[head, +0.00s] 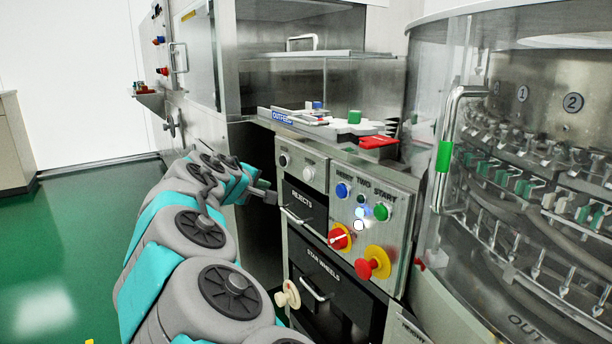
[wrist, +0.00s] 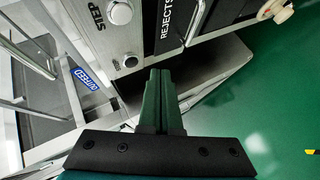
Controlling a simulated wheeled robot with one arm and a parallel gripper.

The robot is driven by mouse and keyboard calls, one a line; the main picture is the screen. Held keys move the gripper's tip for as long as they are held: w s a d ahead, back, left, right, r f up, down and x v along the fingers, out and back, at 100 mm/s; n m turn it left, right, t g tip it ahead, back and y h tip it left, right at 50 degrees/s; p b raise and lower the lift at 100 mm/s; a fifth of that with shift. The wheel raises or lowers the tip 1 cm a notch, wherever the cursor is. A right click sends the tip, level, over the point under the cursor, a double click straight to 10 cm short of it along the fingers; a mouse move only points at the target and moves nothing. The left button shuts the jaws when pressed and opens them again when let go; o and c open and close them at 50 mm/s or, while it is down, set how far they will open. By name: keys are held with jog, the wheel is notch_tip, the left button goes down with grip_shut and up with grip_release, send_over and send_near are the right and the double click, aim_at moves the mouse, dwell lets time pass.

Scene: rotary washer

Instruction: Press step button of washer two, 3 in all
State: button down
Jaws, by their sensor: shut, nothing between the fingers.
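The right one (head: 308,173) shows in the wrist view (wrist: 120,12) beside the word STEP. The left one (head: 284,160) is also in the wrist view (wrist: 130,62). The word TWO is readable on the larger section to the right. My gripper (head: 268,196) is shut and empty, left of and below these buttons, in front of a dark opening. In the wrist view its fingertips (wrist: 159,74) lie below the step button and appear apart from the panel.
Blue (head: 342,190) and green (head: 381,212) buttons, a red-yellow selector (head: 340,237) and a red emergency stop (head: 372,264) sit to the right. The REJECTS drawer handle (head: 297,215) sticks out. An OUTFEED shelf (head: 283,118) juts above. Green floor is clear at left.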

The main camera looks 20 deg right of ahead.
aim_at(307, 175)
jog(key=shift+d, duration=0.15)
jog(key=w+d+p, duration=0.2)
jog(key=d, duration=0.6)
jog(key=shift+w+p, duration=0.3)
jog(key=shift+p, duration=0.05)
jog(key=shift+d, duration=0.15)
dwell(1.8)
jog(key=shift+w+d, duration=0.15)
jog(key=shift+d, duration=0.15)
